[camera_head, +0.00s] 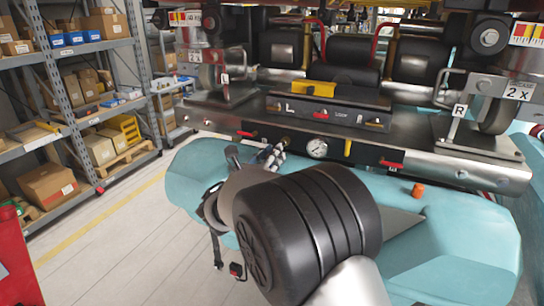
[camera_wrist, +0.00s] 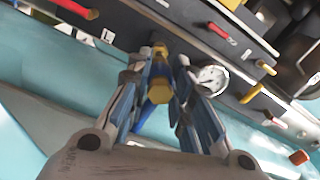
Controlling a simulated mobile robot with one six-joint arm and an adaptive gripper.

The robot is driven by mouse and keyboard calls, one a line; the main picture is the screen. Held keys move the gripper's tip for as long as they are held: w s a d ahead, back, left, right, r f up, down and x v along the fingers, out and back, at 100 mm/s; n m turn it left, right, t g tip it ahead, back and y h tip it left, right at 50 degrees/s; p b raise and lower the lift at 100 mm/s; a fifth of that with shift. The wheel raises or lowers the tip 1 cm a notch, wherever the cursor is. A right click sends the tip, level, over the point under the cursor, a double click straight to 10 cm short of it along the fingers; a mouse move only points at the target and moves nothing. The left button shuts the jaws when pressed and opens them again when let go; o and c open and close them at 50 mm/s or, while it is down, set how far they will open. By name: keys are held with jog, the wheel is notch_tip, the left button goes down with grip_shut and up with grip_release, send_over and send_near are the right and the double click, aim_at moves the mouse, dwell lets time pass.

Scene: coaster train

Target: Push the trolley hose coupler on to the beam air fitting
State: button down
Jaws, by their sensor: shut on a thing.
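My gripper (camera_wrist: 157,72) is shut on the hose coupler (camera_wrist: 159,88), a brass-yellow hex body between the two blue-padded fingers in the wrist view. A short piece of blue hose (camera_wrist: 143,118) trails from it towards my palm. The coupler's far end points at the front face of the dark beam (camera_wrist: 205,62). The beam air fitting lies in line with it, and I cannot tell whether they touch. In the head view my gripper (camera_head: 272,154) is at the beam's front face, just left of the gauge, beside a small brass fitting (camera_head: 285,141). My arm hides part of the area below.
A round pressure gauge (camera_head: 317,149) sits close to the right of my gripper. A yellow lever (camera_head: 348,148) and a red handle (camera_head: 391,164) stick out further right. A teal body (camera_head: 195,185) with an orange cap (camera_head: 417,190) lies below the beam. Shelving (camera_head: 88,118) stands at left.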

jog(key=shift+x, duration=1.6)
dwell(0.3)
jog(key=c, duration=1.3)
grip_release()
jog(key=shift+c, duration=0.2)
